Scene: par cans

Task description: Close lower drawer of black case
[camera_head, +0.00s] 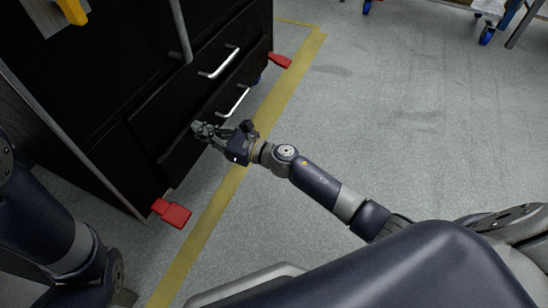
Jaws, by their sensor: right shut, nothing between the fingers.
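The black case (110,105) stands at the left with two drawers, one above the other. The upper drawer has a silver handle (218,62) and looks flush. The lower drawer (180,158) has its own silver handle (236,101); its front seems to stand out slightly from the case. My right gripper (199,130) is shut and empty, its fingertips at the lower drawer's front, left of the handle. I cannot tell whether they touch it. My left arm comes in at the lower left; its gripper is not visible.
Red feet stick out from the case's base, a near one (171,212) and a far one (280,61). A yellow floor line (226,190) runs along the case. The grey floor (400,120) to the right is clear. Blue-wheeled carts stand at the top right.

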